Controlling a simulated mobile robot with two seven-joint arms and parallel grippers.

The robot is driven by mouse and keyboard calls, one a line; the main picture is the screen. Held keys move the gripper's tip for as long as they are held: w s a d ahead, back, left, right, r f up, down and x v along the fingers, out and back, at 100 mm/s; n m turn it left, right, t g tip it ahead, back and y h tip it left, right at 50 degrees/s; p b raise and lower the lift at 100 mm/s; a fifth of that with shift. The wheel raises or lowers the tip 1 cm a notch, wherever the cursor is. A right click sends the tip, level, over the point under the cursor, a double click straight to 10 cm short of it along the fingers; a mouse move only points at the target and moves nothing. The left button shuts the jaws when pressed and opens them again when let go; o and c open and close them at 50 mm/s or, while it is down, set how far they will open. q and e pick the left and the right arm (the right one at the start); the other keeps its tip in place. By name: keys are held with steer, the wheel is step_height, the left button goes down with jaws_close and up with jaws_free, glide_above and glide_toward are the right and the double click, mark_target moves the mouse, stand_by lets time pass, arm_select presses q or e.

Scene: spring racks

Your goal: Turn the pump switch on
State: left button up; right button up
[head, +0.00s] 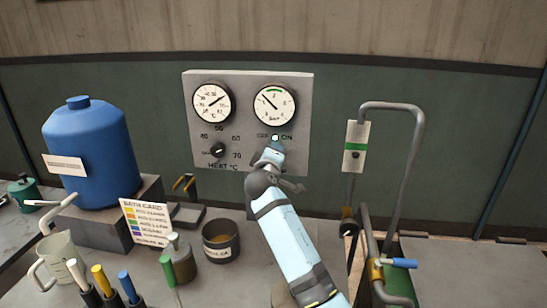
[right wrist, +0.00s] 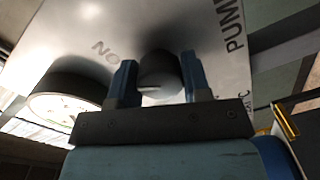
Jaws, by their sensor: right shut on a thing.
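The grey control panel (head: 240,122) stands at the back with two round dials and a row of switch labels. The pump switch (right wrist: 160,68) is a dark round knob, seen in the right wrist view between my two blue fingers, with a pale mark on its face. My right gripper (head: 272,154) reaches up to the panel's lower right, just under the "ON" label, and is shut on the knob; its fingers also show in the right wrist view (right wrist: 158,82). In the head view the gripper hides the knob. My left gripper is not in view.
The heat knob (head: 218,150) is left of my gripper. A blue tank (head: 88,150), a bath card (head: 146,222) and a dark pot (head: 220,240) stand left on the bench. A bent grey pipe (head: 418,150) with a blue-handled valve (head: 398,263) rises on the right.

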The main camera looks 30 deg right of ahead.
steer(key=o, duration=0.9)
steer(key=b+v, duration=0.1)
steer(key=v, duration=1.2)
steer(key=shift+s+a, duration=0.3)
